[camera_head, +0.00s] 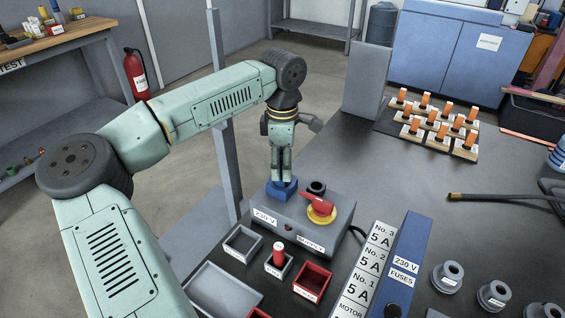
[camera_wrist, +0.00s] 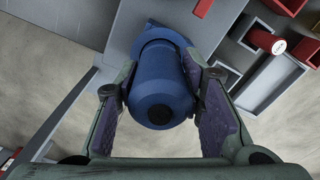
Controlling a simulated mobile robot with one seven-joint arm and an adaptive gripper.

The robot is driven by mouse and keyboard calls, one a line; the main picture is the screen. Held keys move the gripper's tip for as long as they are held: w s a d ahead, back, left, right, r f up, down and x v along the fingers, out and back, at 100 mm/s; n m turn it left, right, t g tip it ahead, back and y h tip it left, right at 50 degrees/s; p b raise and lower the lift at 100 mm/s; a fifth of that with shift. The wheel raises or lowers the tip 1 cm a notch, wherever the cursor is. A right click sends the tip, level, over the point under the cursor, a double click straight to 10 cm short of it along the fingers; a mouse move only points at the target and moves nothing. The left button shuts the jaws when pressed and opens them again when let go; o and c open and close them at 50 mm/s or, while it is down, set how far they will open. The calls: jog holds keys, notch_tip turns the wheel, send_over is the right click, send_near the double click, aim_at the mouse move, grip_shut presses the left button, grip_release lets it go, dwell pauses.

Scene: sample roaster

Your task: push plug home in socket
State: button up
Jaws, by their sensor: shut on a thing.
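My gripper (camera_head: 281,178) points down over the left end of the grey supply box. In the wrist view, my gripper (camera_wrist: 162,88) is shut on a blue cylindrical plug (camera_wrist: 160,98), one finger on each side. Beyond the plug is a wider blue part, which looks like the socket (camera_wrist: 158,34), on the grey box. In the head view, the blue socket (camera_head: 277,192) shows just under the fingertips, and the fingers hide the plug. The plug appears lined up with the socket and at or in its mouth. I cannot tell how deep it sits.
The supply box (camera_head: 284,229) carries a red handle on a yellow switch (camera_head: 321,212). Small trays (camera_head: 242,243) and a red bin (camera_head: 312,281) stand in front. A blue fuse box (camera_head: 405,262) is at right. A grey post (camera_head: 227,160) rises close left of my gripper.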

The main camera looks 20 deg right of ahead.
jog(key=shift+f+b, duration=0.4)
jog(key=shift+f, duration=0.3)
jog(key=o, duration=1.4)
jog(key=shift+r, duration=0.1)
notch_tip(320, 180, up, 12)
jog(key=shift+r, duration=0.1)
